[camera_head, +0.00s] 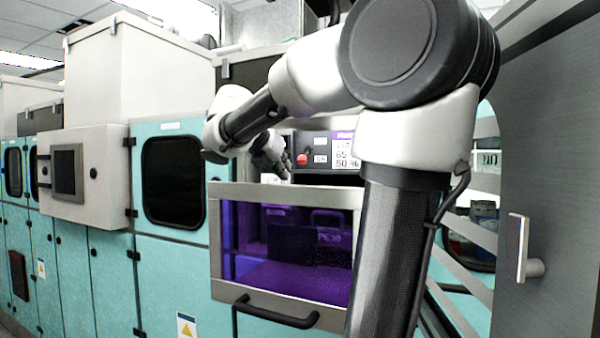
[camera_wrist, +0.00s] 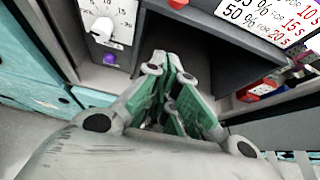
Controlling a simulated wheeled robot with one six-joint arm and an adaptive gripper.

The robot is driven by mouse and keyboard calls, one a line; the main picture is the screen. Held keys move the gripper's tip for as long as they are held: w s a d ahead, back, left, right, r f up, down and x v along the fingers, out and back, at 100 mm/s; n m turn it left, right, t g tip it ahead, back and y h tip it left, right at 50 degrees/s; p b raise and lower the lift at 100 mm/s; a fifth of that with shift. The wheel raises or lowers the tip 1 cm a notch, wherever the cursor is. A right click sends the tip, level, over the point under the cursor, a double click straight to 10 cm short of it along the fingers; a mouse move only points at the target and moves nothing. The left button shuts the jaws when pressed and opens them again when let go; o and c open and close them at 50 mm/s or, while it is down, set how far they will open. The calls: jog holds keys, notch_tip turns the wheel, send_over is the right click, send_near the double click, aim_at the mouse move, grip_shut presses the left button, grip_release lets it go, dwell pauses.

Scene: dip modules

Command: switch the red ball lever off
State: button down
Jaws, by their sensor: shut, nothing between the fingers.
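The red ball lever (camera_head: 302,159) is on the dark control panel above the purple-lit window in the head view. A red rounded part (camera_wrist: 178,3), likely the same ball, is cut off by the top edge of the wrist view. My gripper (camera_head: 285,173) is just to the left of and slightly below the red ball, in front of the panel. In the wrist view my gripper (camera_wrist: 172,60) has its green-padded fingers drawn together, with nothing held. I cannot tell whether the fingers touch the lever.
A white dial (camera_wrist: 103,28) with a purple knob (camera_wrist: 110,59) beneath it is at the upper left of the wrist view. A label sign (camera_head: 346,152) is right of the lever. The window's frame (camera_head: 285,194) and black handle (camera_head: 275,313) lie below my gripper.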

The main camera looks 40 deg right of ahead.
aim_at(304, 157)
jog(key=x, duration=1)
jog(key=r, duration=0.3)
jog(key=shift+w+d+r, duration=0.2)
jog(key=shift+d+r, duration=0.05)
jog(key=shift+r, duration=0.15)
jog(key=shift+r, duration=0.15)
jog(key=shift+s+a+r+y, duration=0.1)
jog(key=shift+a+r+y, duration=0.05)
jog(key=shift+y, duration=0.25)
jog(key=shift+s+a+r+g+y, duration=0.1)
jog(key=shift+a+r+g+y, duration=0.2)
jog(key=shift+r+y, duration=0.2)
